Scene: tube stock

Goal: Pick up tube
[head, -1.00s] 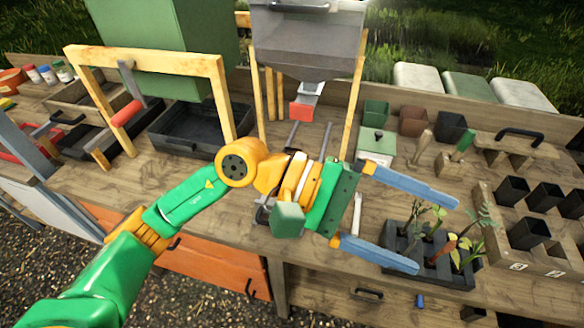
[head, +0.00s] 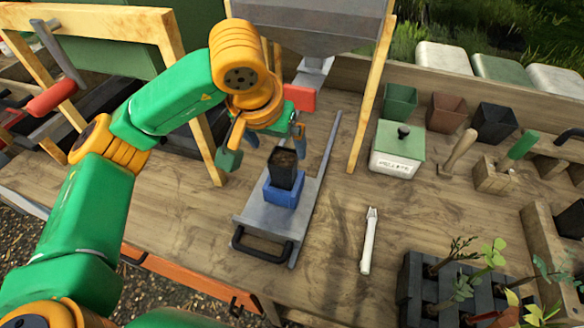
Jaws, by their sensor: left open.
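A black square tube (head: 284,166) with dark soil in its top stands upright in a blue holder (head: 283,190). The holder sits on a grey metal slide (head: 259,216) with a black handle at the front. My left gripper (head: 275,141) is open just behind and above the tube, its blue fingers pointing down. The tube appears to be outside the fingers, though the hand hides part of that space. My right gripper is not in view.
A grey hopper (head: 315,28) on wooden posts (head: 371,98) stands over the slide's back. A white tool (head: 369,241) lies to the right. A green-lidded box (head: 397,150), pots and a black seedling tray (head: 411,295) are farther right. The bench between is clear.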

